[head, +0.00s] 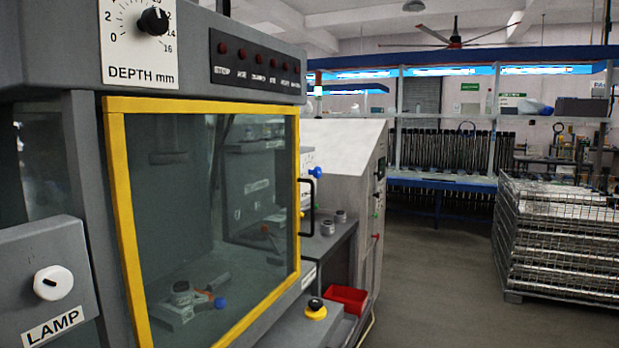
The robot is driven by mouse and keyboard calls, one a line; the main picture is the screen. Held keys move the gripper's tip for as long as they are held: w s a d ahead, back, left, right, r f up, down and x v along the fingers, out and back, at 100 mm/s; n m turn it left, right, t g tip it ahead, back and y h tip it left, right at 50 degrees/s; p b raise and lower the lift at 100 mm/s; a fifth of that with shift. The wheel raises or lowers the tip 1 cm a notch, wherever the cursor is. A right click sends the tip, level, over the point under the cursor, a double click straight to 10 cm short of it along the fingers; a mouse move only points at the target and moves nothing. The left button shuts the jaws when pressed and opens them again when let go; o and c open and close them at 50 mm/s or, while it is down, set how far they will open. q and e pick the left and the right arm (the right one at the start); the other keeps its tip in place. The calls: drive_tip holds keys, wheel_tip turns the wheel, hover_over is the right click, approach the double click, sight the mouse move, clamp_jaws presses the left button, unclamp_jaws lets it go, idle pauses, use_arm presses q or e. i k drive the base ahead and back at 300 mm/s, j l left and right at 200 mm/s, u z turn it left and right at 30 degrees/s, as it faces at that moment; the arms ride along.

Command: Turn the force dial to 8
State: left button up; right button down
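No dial labelled force is readable in the head view. A black dial knob (154,21) is at the top left, on a white scale plate (135,55) labelled DEPTH mm, cut off by the frame's top edge. The numbers 0, 2, 14 and 16 are readable on it. A white round knob (53,283) with a dark slot sits on a grey box at the lower left, above a LAMP label (52,327). Neither of my grippers is in view.
The grey machine has a closed yellow-framed glass door (115,200) with a black handle (308,193). A yellow-ringed button (316,309) and a red bin (346,299) are low beside it. A wire cage of metal tubes (560,240) stands right; the floor (430,275) between is clear.

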sight(316, 173)
drive_tip(key=u, duration=0.4)
drive_tip(key=l+u, duration=0.15)
drive_tip(key=u, duration=0.25)
drive_tip(key=i+l+u, duration=0.1)
drive_tip(key=u, duration=0.3)
drive_tip(key=l+u, duration=0.25)
drive_tip(key=u, duration=0.15)
drive_tip(key=l+u, duration=0.3)
drive_tip(key=k+l+u, duration=0.1)
drive_tip(key=l+u, duration=0.2)
drive_tip(key=l, duration=0.2)
drive_tip(key=l+u, duration=0.1)
drive_tip(key=l, duration=0.2)
drive_tip(key=k+l+u, duration=0.1)
drive_tip(key=l, duration=0.2)
drive_tip(key=k+l+u, duration=0.1)
drive_tip(key=k+l, duration=0.1)
drive_tip(key=l, duration=0.25)
drive_tip(key=k+l, duration=0.15)
drive_tip(key=l, duration=0.2)
drive_tip(key=k+l, duration=0.1)
drive_tip(key=l, duration=0.25)
drive_tip(key=u, duration=0.05)
